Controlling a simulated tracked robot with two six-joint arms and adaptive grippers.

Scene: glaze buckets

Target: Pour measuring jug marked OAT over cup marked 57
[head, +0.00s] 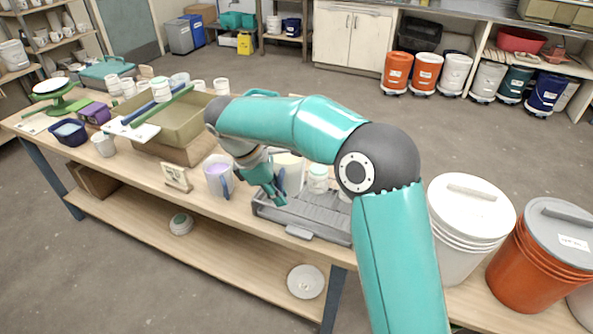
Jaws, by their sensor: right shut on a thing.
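My right gripper (268,184) reaches down over the front of the workbench, its teal fingers at the blue handle of a white jug (290,166). It is shut on that jug, which is partly hidden behind my arm. A second white jug (216,174) with lilac liquid and a blue handle stands upright to the left. No marking OAT is legible on either jug. Several white cups (114,84) stand at the back left, and a single cup (104,146) stands nearer the left. I cannot read 57 on any of them. My left gripper is not in view.
A grey ribbed tray (298,232) lies at the bench's front edge, with a small white jar (318,178) at its back. An olive basin (178,122) and a small card stand (177,178) are to the left. Lidded buckets (466,215) stand at right.

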